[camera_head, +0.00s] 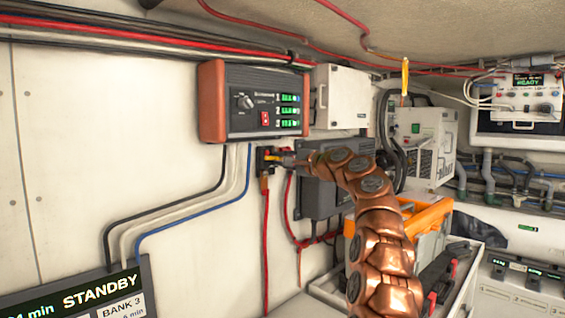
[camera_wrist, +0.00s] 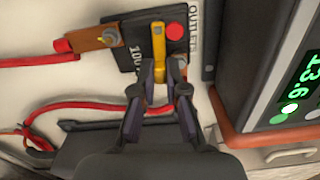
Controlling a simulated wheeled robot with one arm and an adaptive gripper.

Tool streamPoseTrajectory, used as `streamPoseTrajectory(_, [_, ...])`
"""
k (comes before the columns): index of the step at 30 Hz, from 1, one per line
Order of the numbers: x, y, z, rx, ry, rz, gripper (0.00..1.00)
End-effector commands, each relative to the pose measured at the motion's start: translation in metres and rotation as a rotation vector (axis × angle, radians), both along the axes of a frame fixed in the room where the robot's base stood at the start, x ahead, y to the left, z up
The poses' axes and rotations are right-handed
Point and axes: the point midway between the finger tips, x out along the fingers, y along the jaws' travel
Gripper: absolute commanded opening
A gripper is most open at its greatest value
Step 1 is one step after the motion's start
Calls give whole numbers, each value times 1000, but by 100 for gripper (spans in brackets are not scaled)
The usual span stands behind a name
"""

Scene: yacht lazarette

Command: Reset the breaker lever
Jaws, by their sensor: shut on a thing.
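The breaker is a black block (camera_wrist: 127,58) on the pale wall, with a yellow lever (camera_wrist: 158,42), a red round button (camera_wrist: 175,31) and a copper terminal with a red cable at its left in the wrist view. My gripper (camera_wrist: 160,76) is shut on the lower end of the yellow lever, with one dark finger on each side. The fingertips hide that end. In the head view the breaker (camera_head: 264,160) is small, below the wood-framed panel, and my gripper (camera_head: 283,157) reaches it from the right. The lever's exact setting is hard to tell there.
The wood-framed panel (camera_head: 255,102) with green readouts sits just above the breaker. A dark grey box (camera_head: 320,182) is close at its right. Red cables (camera_head: 265,240) hang below. A STANDBY display (camera_head: 80,295) is at lower left; an orange case (camera_head: 425,222) stands behind my arm.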

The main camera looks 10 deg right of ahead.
Motion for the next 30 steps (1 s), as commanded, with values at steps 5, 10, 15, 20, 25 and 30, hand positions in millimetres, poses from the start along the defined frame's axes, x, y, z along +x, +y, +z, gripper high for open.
streamPoseTrajectory(5, [1,0,2,-65,-41,-1,0])
streamPoseTrajectory(10, [1,0,3,-98,-62,0,0])
streamPoseTrajectory(15, [0,0,4,-110,-70,1,0])
streamPoseTrajectory(20, [0,0,4,-111,-70,1,0])
streamPoseTrajectory(25, [0,0,4,-111,-70,1,14])
streamPoseTrajectory(30, [0,0,4,-109,-71,1,32])
